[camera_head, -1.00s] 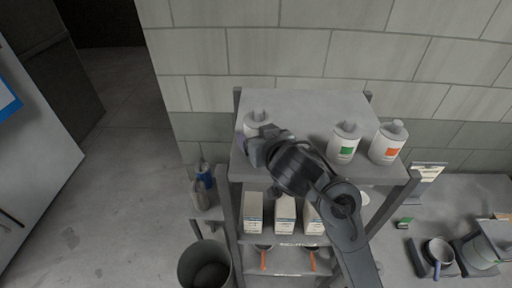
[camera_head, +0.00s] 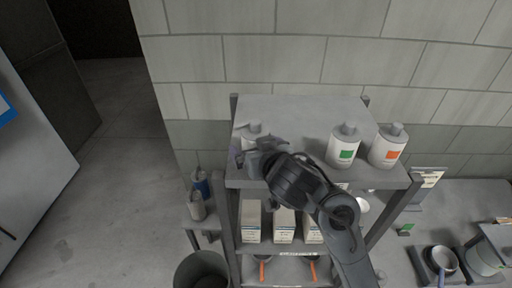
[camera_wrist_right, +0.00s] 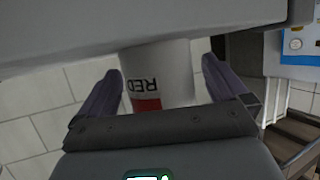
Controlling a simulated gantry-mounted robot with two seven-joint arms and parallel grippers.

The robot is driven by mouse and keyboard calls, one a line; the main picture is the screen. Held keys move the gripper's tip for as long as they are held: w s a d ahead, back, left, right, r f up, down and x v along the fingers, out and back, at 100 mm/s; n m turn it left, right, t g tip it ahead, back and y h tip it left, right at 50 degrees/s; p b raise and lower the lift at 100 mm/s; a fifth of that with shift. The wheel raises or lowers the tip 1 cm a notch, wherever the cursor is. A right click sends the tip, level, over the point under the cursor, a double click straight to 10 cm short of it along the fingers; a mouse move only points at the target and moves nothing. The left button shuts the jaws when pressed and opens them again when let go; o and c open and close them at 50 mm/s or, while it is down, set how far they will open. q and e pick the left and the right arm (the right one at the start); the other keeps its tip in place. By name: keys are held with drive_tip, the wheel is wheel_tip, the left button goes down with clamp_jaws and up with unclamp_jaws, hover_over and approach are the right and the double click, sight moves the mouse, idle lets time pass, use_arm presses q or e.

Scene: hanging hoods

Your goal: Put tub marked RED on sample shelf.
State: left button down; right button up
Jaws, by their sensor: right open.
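The white tub marked RED (camera_wrist_right: 155,75) shows in the right wrist view, with black letters over a red patch. My right gripper (camera_wrist_right: 160,68) is open, one finger on each side of the tub, with gaps visible on both sides. In the head view, a white tub (camera_head: 252,131) stands at the left end of the rack's top shelf (camera_head: 300,108), with my right gripper (camera_head: 244,152) in front, hiding most of it. My left gripper is not in view. I cannot read which shelf is the sample shelf.
White boxes (camera_head: 284,224) fill the level below. A grey bin (camera_head: 203,270) stands lower left. The top shelf's middle is clear.

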drive_tip(key=shift+r, duration=0.1)
drive_tip(key=shift+r, duration=0.2)
drive_tip(key=shift+s+d+r+p, duration=0.1)
drive_tip(key=shift+s+r+p, duration=0.15)
drive_tip(key=shift+p, duration=0.3)
drive_tip(key=p+v, duration=0.8)
drive_tip(key=v, duration=0.2)
drive_tip(key=s+d+f+m+g+h, duration=0.1)
drive_tip(key=s+d+f+g, duration=0.1)
drive_tip(key=s+d+f, duration=0.45)
drive_tip(key=s+d+f+m+g+h, duration=0.1)
drive_tip(key=s+d+f+g+h, duration=0.15)
drive_tip(key=f, duration=0.75)
drive_tip(key=s+d+f+g, duration=0.2)
drive_tip(key=s+d+f, duration=0.3)
drive_tip(key=s, duration=0.3)
drive_tip(key=s+d+f+g+h, duration=0.1)
drive_tip(key=s+d+f+g, duration=0.1)
drive_tip(key=s+d+f, duration=0.3)
drive_tip(key=s+f, duration=0.3)
drive_tip(key=s, duration=0.1)
